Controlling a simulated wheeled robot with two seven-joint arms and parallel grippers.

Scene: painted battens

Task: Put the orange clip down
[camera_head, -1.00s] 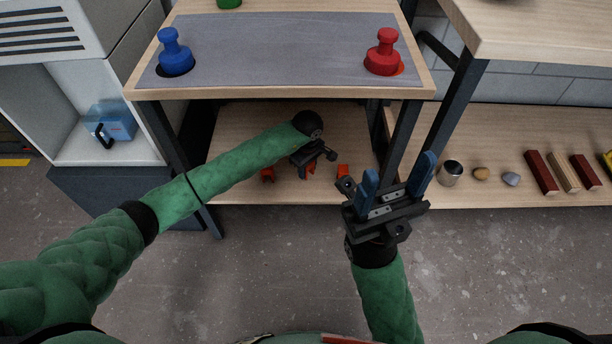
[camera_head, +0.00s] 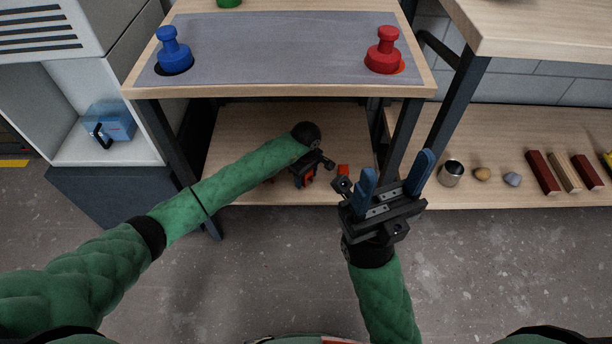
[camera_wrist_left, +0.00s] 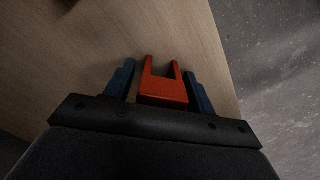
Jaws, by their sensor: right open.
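The orange clip (camera_wrist_left: 163,90) is a U-shaped piece between the two blue fingers of my left gripper (camera_wrist_left: 160,82) in the left wrist view, its prongs pointing away from the palm. My left gripper (camera_head: 307,180) is shut on the clip, low over the wooden lower shelf (camera_head: 235,125) near its front edge; whether the clip touches the board cannot be told. In the head view the clip (camera_head: 308,179) shows partly behind the gripper. Another orange piece (camera_head: 343,170) stands on the shelf to the right. My right gripper (camera_head: 394,188) is open and empty, in front of the shelf.
Above the lower shelf is a table top with a grey mat (camera_head: 270,50), a blue knobbed piece (camera_head: 173,52) and a red one (camera_head: 384,52). A dark table leg (camera_head: 402,135) stands right of the lower shelf. A metal cup (camera_head: 451,173), stones and battens (camera_head: 541,172) lie on the right-hand shelf.

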